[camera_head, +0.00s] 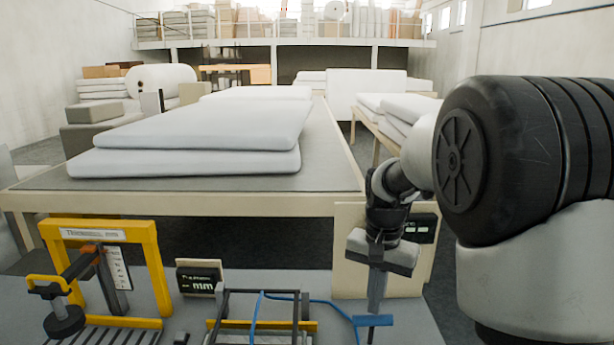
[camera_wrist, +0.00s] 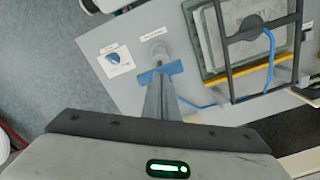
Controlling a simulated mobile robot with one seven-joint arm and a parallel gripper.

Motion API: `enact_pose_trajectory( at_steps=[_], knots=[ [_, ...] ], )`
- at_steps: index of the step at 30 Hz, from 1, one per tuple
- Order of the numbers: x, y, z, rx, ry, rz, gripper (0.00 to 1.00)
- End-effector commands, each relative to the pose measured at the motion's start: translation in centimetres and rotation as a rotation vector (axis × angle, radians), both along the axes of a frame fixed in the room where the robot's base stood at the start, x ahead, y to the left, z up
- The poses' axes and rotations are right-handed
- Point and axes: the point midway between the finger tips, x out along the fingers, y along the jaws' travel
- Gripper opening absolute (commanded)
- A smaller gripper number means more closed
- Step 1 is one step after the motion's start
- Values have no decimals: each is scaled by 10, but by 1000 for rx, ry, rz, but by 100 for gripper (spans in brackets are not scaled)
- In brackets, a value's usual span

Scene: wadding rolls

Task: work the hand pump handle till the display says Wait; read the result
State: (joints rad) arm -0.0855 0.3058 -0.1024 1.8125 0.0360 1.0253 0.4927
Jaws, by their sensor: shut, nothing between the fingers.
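A small blue bar, seemingly the hand pump handle (camera_head: 373,320), is at the front right of the grey bench. It also shows in the wrist view (camera_wrist: 160,72), just beyond my fingertips, with a pale round post behind it. My gripper (camera_head: 375,306) points down at the bar with its fingers together and nothing between them. In the wrist view my fingertips (camera_wrist: 160,88) overlap the bar's near side; I cannot tell whether they touch. A black display (camera_head: 412,228) is on a pale panel behind my gripper, partly covered, its text unreadable.
A dark frame (camera_wrist: 254,36) with a blue tube stands beside the handle. A yellow tester (camera_head: 150,265) and a small mm display (camera_head: 199,280) are to the left. A label card (camera_wrist: 115,58) lies on the bench. A table with white pads (camera_head: 200,140) stands behind.

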Motion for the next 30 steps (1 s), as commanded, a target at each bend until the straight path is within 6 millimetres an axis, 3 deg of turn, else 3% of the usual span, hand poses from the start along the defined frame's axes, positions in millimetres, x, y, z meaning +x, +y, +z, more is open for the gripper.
enact_pose_trajectory(
  at_steps=[19,30],
  knots=[
    [0,0,-17,0,0,0,0],
    [0,0,-40,0,1,0,0]
  ],
)
